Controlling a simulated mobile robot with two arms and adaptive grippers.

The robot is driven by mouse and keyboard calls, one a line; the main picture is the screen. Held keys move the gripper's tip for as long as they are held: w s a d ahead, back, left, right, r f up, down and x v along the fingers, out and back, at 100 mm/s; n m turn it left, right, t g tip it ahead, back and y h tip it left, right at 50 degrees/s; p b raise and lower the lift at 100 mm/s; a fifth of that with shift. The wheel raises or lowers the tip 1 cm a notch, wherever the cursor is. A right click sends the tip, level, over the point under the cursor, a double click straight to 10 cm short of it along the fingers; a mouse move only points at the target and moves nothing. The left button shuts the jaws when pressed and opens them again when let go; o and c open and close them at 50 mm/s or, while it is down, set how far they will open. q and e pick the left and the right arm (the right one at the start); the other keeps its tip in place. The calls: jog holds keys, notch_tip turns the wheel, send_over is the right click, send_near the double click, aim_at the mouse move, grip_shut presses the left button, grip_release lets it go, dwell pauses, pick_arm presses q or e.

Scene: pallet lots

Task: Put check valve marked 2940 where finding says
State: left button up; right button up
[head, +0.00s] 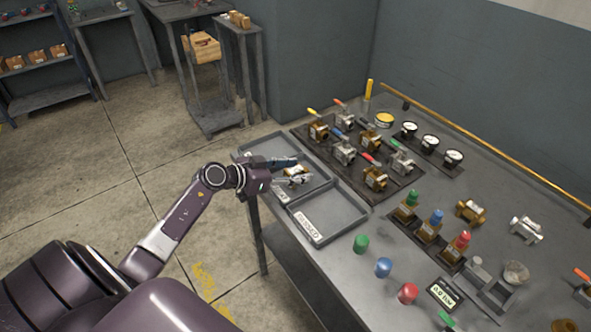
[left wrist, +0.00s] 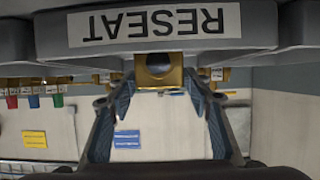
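My left gripper (head: 294,173) is low over the far compartment of the grey two-part tray (head: 341,239). A brass valve (left wrist: 158,70) sits between its fingertips in the left wrist view, beyond an upside-down RESEAT label (left wrist: 154,24). The fingers look close to its sides, but I cannot tell whether they press on it. The near compartment is empty and has its own label (head: 308,226). A brass valve (head: 470,211) and a silver valve (head: 526,230) lie on the bench at the right. No 2940 marking is readable. My right gripper is out of view.
A dark rack (head: 325,160) holds several valves with coloured handles. Gauges (head: 428,142) stand behind it. Three capped brass fittings (head: 430,230) stand in a block. Loose green, blue (head: 383,267) and red caps lie near the front edge, beside a small display (head: 443,294).

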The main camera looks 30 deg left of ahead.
pick_arm(q)
jog(key=shift+o, duration=0.2)
jog(key=shift+r, duration=0.1)
jog(key=v, duration=1.2)
